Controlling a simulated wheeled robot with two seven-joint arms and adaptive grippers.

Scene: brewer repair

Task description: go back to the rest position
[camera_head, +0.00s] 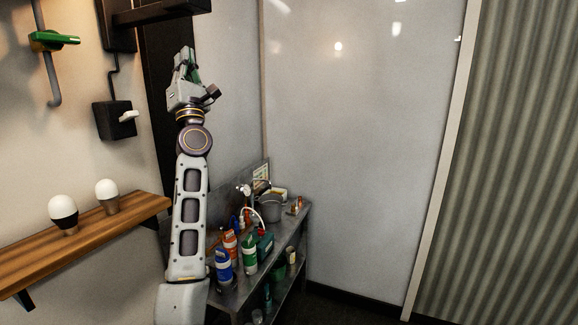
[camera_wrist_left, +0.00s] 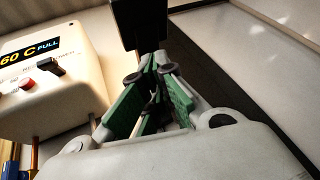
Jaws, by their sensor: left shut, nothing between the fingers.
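My left gripper (camera_head: 186,62) is raised at the upper left of the head view, at the end of my upright left arm. It also shows in the left wrist view (camera_wrist_left: 156,62), where its green-padded fingers come together at the tips. It is shut with nothing between the fingers. In the head view it stands in front of a dark vertical panel, apart from the shelf and the bench. My right gripper is in neither view.
A wooden shelf (camera_head: 140,207) with two bulbs juts out at left. A black switch box (camera_head: 113,120) and a green-handled valve (camera_head: 52,40) are on the wall. A metal bench (camera_head: 289,222) holds bottles. A display box (camera_wrist_left: 55,85) reads "60 C FULL". The right side is clear.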

